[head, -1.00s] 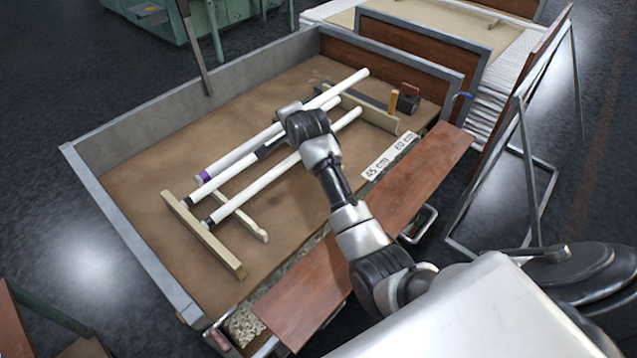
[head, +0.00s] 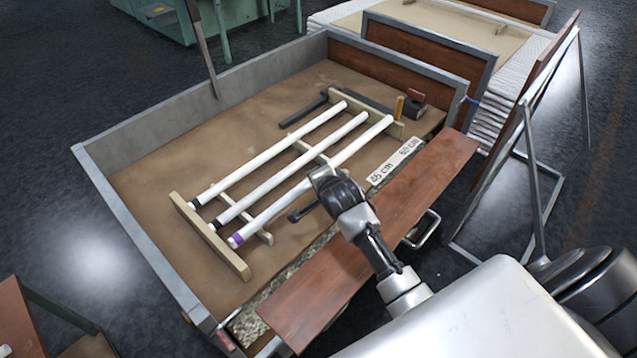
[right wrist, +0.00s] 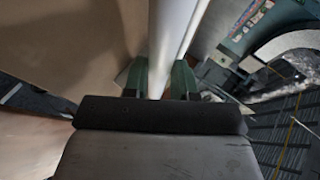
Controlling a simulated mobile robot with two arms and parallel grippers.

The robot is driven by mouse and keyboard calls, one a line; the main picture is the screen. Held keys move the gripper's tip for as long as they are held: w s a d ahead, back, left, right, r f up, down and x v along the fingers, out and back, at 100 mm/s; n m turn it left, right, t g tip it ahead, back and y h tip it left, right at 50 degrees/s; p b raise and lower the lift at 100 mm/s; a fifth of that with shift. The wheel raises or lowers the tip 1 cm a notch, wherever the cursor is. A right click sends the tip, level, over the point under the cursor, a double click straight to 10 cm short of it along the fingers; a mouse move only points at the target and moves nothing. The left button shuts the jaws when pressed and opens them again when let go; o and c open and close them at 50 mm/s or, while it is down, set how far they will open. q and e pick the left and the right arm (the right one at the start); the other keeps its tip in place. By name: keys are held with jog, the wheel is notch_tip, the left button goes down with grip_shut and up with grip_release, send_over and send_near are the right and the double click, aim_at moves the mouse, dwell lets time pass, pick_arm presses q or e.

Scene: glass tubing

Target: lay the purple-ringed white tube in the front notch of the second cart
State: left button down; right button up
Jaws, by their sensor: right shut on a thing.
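The purple-ringed white tube (head: 270,216) slants across the front side of the wooden rack in the cart (head: 128,222), its purple ring near the left rail (head: 207,235). Its far end is over the back rail (head: 386,122). My right gripper (head: 318,179) is shut around its middle; the tube also runs between the fingers (right wrist: 160,82) in the right wrist view (right wrist: 176,35). I cannot tell whether it rests in the front notches or hovers just above them. Two black-ended white tubes (head: 250,169) (head: 280,182) lie parallel behind it. My left gripper is not in view.
A dark rod (head: 302,111) and a red-and-black block (head: 415,101) lie at the back of the bed. A length label (head: 396,160) and a reddish board (head: 400,212) are along the front edge. A metal frame (head: 530,170) stands at the right.

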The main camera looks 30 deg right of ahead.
jog(key=shift+f, duration=0.85)
jog(key=shift+f, duration=0.55)
jog(key=o, duration=0.9)
jog(key=shift+o, duration=0.2)
jog(key=shift+r, duration=0.25)
jog(key=p+v, duration=0.1)
jog(key=v, duration=1.1)
jog(key=shift+r, duration=0.3)
